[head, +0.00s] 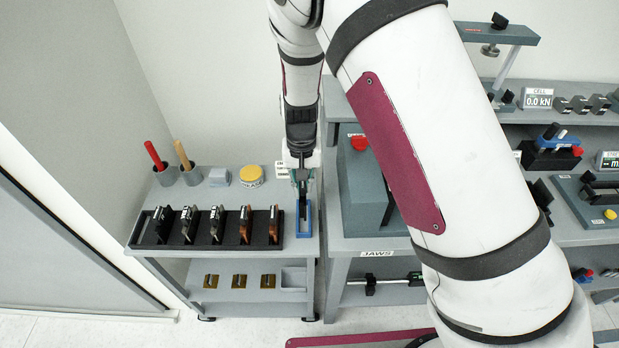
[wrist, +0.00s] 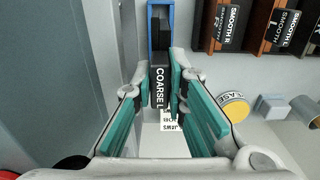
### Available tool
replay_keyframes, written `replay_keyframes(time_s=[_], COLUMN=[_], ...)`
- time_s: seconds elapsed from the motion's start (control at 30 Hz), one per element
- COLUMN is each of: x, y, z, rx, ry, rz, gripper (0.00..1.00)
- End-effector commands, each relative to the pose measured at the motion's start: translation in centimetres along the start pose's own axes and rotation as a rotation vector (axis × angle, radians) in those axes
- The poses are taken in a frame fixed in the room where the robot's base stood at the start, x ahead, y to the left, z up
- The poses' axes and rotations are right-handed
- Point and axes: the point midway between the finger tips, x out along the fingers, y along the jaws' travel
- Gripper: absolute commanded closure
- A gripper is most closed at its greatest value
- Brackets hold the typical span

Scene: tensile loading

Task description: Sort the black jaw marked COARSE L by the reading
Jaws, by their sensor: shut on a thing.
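The black jaw marked COARSE L (wrist: 160,88) is between my gripper's teal-padded fingers in the wrist view, its white lettering readable. My gripper (wrist: 160,80) is shut on it. In the head view my gripper (head: 302,178) points down over the blue tray (head: 304,234) at the right end of the cart top. The jaw's dark lower part shows at the tray; I cannot tell whether it touches the tray floor. The blue tray (wrist: 150,45) also shows in the wrist view, just beyond the jaw. A cell display (head: 538,98) reads 0.0 kN.
A black rack (head: 160,243) left of the tray holds several jaws, including ones marked SMOOTH. A yellow-lidded grease tub (head: 251,176), a grey block (head: 220,177) and tool cups stand behind. A grey-blue box with a red knob (head: 360,143) stands close on the right.

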Motion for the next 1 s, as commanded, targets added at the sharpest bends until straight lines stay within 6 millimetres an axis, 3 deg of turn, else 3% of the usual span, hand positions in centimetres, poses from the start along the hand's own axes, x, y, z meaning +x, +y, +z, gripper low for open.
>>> replay_keyframes(time_s=[0.33,1.0], x=[-0.1,3.6], y=[0.1,0.1], z=[-0.1,-0.1], rx=[0.000,0.000], ry=[0.002,0.001], rz=[-0.001,-0.001], gripper=[1.00,1.00])
